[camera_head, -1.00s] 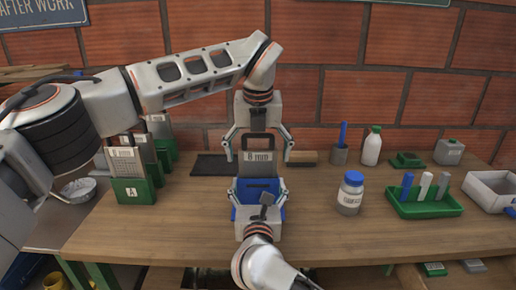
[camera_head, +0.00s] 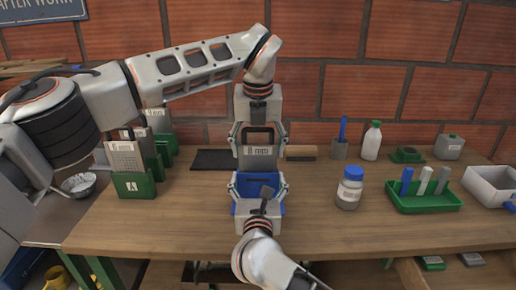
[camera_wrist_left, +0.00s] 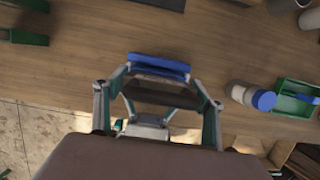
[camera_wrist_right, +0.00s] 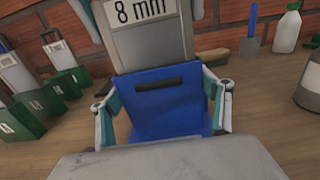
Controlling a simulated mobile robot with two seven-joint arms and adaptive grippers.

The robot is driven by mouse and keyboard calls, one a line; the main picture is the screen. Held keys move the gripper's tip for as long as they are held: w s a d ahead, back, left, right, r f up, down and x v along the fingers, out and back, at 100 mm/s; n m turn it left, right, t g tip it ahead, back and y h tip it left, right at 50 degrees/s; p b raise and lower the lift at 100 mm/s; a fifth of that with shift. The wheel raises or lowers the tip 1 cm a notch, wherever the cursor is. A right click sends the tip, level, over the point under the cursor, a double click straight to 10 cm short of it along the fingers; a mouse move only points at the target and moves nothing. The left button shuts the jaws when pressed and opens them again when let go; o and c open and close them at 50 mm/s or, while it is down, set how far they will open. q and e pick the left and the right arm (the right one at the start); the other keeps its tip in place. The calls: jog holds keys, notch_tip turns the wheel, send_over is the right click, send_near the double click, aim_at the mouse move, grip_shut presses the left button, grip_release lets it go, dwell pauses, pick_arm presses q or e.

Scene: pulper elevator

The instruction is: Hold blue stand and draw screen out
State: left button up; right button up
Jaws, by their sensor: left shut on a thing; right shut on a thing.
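The blue stand (camera_head: 258,192) is on the wooden table in front of me; it fills the middle of the right wrist view (camera_wrist_right: 165,110). The grey screen labelled 8 mm (camera_head: 260,163) stands upright in it, its lower part hidden by the stand. My left gripper (camera_head: 260,150) comes from above and is shut on the screen's upper part, one finger at each side edge. My right gripper (camera_head: 258,187) comes from the front and is shut on the stand, one finger at each side. In the left wrist view, the screen is seen from above between the fingers.
Several screens in green stands (camera_head: 132,184) are at the left. A dark mat (camera_head: 212,160) and a brush (camera_head: 301,152) lie behind. At the right are a blue-capped jar (camera_head: 349,188), a white bottle (camera_head: 372,141), a green tray (camera_head: 425,202) and a grey box (camera_head: 493,187).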

pick_arm(q)
jog(key=shift+r, duration=0.1)
dwell(0.4)
jog(key=shift+w+r, duration=0.1)
jog(key=shift+r, duration=6.35)
pick_arm(e)
jog(key=shift+f, duration=0.1)
jog(key=o, duration=1.3)
jog(key=s, duration=1.2)
